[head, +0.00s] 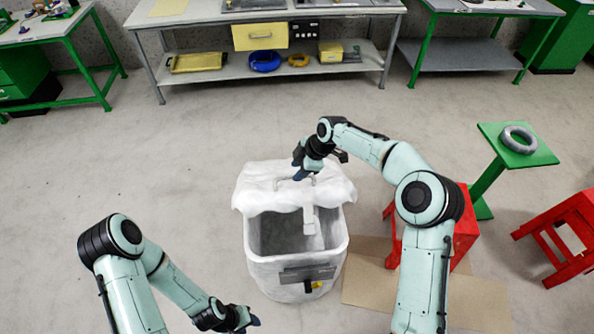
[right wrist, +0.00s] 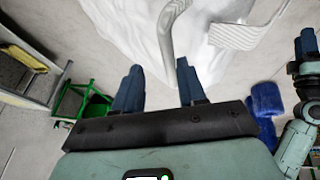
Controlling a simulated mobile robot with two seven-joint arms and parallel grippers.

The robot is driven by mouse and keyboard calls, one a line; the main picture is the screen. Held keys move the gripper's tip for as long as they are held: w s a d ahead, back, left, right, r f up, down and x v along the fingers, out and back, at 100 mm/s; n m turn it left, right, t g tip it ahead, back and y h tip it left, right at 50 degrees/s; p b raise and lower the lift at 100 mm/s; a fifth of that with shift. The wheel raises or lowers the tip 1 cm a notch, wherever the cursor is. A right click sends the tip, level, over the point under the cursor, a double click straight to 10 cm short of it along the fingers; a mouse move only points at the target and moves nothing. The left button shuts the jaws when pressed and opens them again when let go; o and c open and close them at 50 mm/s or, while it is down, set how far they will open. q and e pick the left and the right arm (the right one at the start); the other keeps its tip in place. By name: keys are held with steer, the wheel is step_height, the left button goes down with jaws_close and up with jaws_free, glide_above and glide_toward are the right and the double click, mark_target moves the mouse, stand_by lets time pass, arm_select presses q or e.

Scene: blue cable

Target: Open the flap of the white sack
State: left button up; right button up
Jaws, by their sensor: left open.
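The white sack (head: 262,277) stands upright on the floor in the head view, with its grey inside showing at the front. Its white flap (head: 262,200) lies across the back part of the mouth, with a handle on top and a strap (head: 308,212) hanging from it. My right gripper (head: 300,174) is at the handle above the flap. In the right wrist view its blue fingers (right wrist: 157,82) are apart, with the pale handle (right wrist: 166,40) at the gap; contact is unclear. My left gripper (head: 246,319) is open and empty, in front of the sack at lower left.
A brown sheet (head: 430,298) lies on the floor right of the sack. Red stools (head: 565,232) and a green stand with a grey ring (head: 518,139) are at the right. Workbenches line the back wall. Floor left of the sack is clear.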

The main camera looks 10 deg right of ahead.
mark_target(307, 194)
steer(key=v, duration=1.1)
steer(key=shift+d+r, duration=0.15)
steer(key=shift+r, duration=0.15)
steer(key=shift+s, duration=0.1)
